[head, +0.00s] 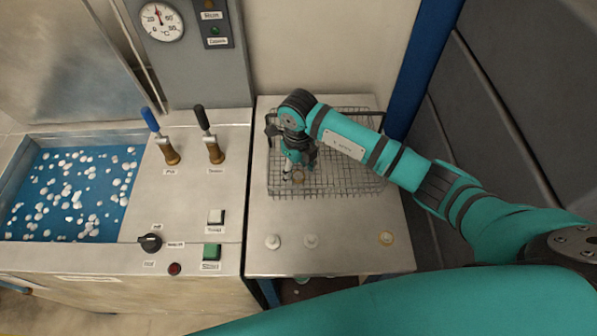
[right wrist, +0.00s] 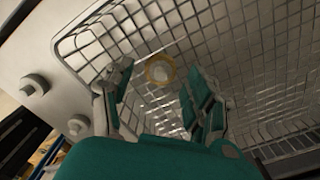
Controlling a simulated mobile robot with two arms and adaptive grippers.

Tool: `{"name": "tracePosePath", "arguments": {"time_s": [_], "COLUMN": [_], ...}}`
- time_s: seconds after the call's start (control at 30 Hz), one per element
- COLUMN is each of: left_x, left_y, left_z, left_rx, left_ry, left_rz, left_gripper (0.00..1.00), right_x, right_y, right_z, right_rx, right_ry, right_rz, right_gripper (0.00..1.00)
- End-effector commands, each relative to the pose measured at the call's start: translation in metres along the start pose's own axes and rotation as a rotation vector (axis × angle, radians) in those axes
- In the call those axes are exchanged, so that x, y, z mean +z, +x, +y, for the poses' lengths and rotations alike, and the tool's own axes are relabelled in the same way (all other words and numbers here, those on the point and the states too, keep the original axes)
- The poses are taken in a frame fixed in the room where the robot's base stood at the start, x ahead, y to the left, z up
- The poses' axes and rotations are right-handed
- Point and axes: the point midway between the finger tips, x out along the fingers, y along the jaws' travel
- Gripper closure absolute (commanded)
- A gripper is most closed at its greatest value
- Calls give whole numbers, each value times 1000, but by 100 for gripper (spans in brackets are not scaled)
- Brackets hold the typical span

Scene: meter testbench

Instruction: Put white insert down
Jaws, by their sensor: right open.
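My right gripper (head: 299,171) is over the wire basket (head: 357,188), pointing down into it. In the right wrist view its two fingers (right wrist: 160,103) are spread apart. A small white insert with a yellow-brown ring (right wrist: 160,70) shows inside the basket, between and slightly beyond the fingertips, with no clear contact. It also shows just below the gripper in the head view (head: 298,177). Whether it rests fully on the mesh is hard to tell. My left gripper is not in view.
Two white round pieces (head: 273,241) (head: 311,240) and a yellow-ringed one (head: 386,238) stand on the metal table (head: 345,262) before the basket. Left are levers (head: 213,145), a control panel and a blue bath (head: 70,190) with white balls. A blue post (head: 420,65) rises behind right.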

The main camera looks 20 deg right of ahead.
Motion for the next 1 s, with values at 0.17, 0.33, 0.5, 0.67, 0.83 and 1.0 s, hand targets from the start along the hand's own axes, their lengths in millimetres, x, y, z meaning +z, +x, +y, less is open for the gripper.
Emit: {"name": "tracePosePath", "arguments": {"time_s": [0.17,0.33,0.5,0.67,0.83,1.0], "left_x": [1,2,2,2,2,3], "left_y": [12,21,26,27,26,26], "left_z": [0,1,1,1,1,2], "left_rx": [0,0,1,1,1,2], "left_ry": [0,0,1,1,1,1], "left_rz": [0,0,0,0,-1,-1], "left_gripper": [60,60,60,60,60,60], "right_x": [1,1,0,-1,-1,-1], "right_y": [-36,-72,-96,-105,-106,-106], "right_z": [-1,-1,0,0,0,0], "right_rx": [-4,-4,-3,-3,-2,-2], "right_ry": [-3,-2,-1,-1,-1,0], "right_rz": [-6,-4,-2,1,1,1], "right_gripper": [44,44,44,44,44,44]}}
